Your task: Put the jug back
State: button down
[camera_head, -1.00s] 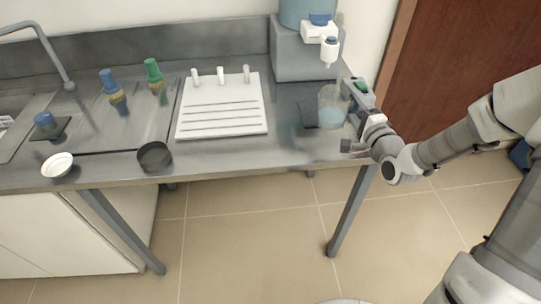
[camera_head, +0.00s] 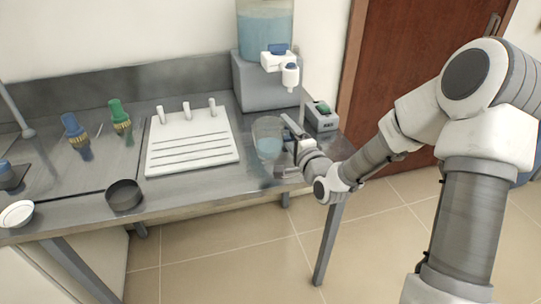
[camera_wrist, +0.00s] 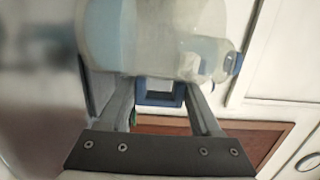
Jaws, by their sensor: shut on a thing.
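The jug (camera_head: 268,142) is clear, with pale blue contents low inside. It stands upright at the right part of the grey counter, below and in front of the water dispenser. My gripper (camera_head: 291,142) reaches in from the right and is shut on the jug at its right side. I cannot tell whether its base touches the counter. In the wrist view, a blurred clear body (camera_wrist: 150,40) fills the top, and a blue square part (camera_wrist: 160,92) shows between my fingers. The grip itself is partly hidden in the head view.
A white pegged rack (camera_head: 192,160) lies left of the jug. A dark round dish (camera_head: 124,196), white bowl (camera_head: 17,214), blue brush (camera_head: 74,131) and green brush (camera_head: 119,117) are farther left.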

aim_at(273, 150)
jog(key=a+f, duration=0.2)
jog(key=a, duration=0.1)
jog(key=shift+s+a+f, duration=0.1)
jog(key=shift+a, duration=0.2)
jog(key=shift+f+b, duration=0.65)
jog(key=shift+f, duration=1.35)
jog(key=shift+f, duration=0.2)
jog(key=shift+c, duration=0.4)
grip_release()
jog(key=shift+r, duration=0.1)
